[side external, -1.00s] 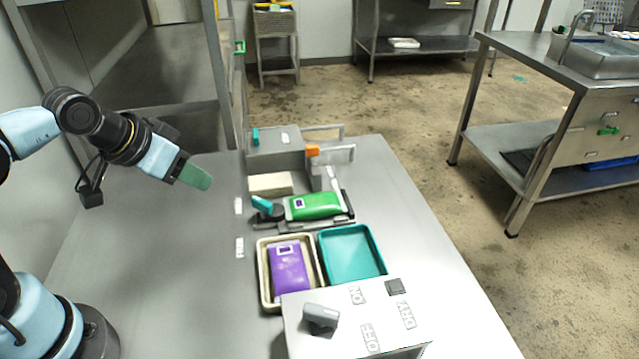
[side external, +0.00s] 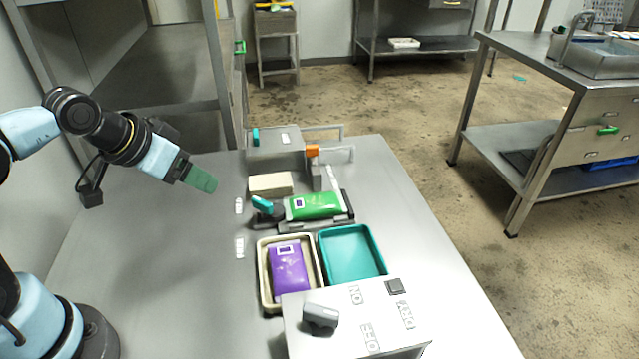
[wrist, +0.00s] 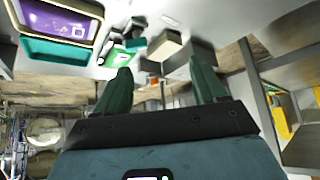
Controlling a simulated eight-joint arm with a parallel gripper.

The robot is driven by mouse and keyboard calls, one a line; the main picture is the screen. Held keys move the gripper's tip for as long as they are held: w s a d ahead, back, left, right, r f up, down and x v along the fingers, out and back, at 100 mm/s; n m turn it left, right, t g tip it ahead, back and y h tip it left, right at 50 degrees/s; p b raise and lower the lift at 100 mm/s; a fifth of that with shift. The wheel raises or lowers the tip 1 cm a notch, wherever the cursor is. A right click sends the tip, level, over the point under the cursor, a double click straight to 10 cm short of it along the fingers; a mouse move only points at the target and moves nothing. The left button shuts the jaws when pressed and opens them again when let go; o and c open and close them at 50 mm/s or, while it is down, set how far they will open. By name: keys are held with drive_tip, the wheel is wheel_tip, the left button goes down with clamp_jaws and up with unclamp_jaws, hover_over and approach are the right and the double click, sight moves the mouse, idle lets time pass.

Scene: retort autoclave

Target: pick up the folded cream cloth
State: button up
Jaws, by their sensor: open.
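The folded cream cloth (side external: 270,184) is a flat, pale block lying on the steel table, left of the green pouch's device and in front of a grey box. It also shows in the wrist view (wrist: 163,46), beyond my fingertips. My gripper (side external: 205,181) has green fingers and hangs above the table to the left of the cloth, apart from it. In the wrist view my two fingers (wrist: 160,68) are spread apart with nothing between them.
A green pouch (side external: 314,206) lies on a dark device right of the cloth. A purple pouch (side external: 289,270) lies in a cream tray (side external: 262,285), beside an empty teal tray (side external: 352,253). A grey box (side external: 274,143) stands behind the cloth. The table left of the cloth is mostly clear.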

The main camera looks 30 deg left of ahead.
drive_tip(key=m+g+h, duration=0.3)
drive_tip(key=m+g, duration=0.1)
drive_tip(key=m, duration=0.5)
hover_over(269, 181)
drive_tip(key=s+a, duration=0.3)
wheel_tip(269, 181, down, 3)
drive_tip(key=x, duration=1)
drive_tip(key=shift+w+d+f, duration=0.1)
drive_tip(key=shift+f, duration=0.3)
drive_tip(key=shift+f, duration=0.25)
drive_tip(key=c, duration=0.7)
